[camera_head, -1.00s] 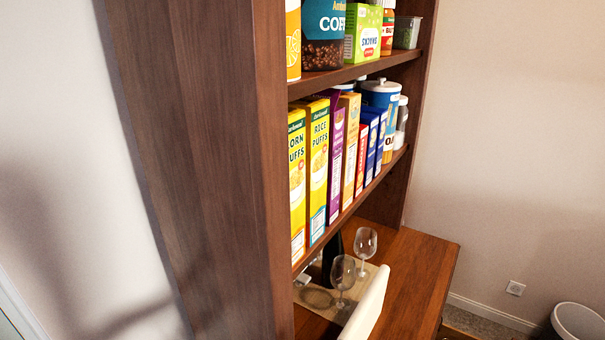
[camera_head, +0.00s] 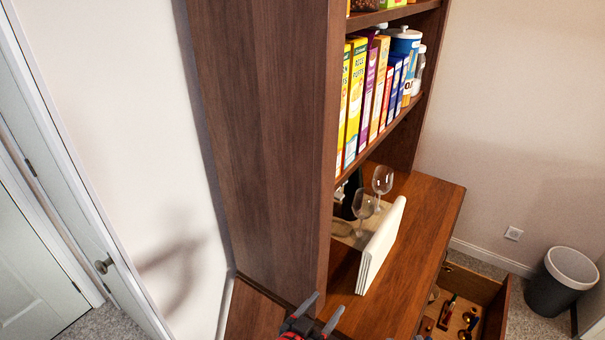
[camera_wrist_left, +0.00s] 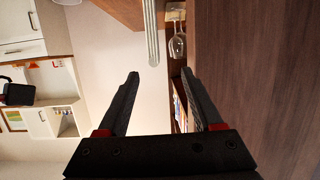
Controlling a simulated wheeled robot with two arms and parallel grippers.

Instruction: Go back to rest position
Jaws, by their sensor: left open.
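My left gripper (camera_head: 319,312) shows at the bottom of the head view, beside the hutch's counter. Its two grey fingers are spread with nothing between them. The left wrist view also shows its dark fingers (camera_wrist_left: 160,90) wide apart and empty. The wooden hutch (camera_head: 265,120) stands just beyond it, with its side panel facing me. My right gripper is in neither view.
Several cereal boxes (camera_head: 358,95) stand on the hutch shelf. Wine glasses (camera_head: 382,180) and a white upright board (camera_head: 381,246) are on the counter (camera_head: 425,225). An open drawer (camera_head: 490,290) holds small items. A bin (camera_head: 560,285) stands right; a door (camera_head: 75,190) is left.

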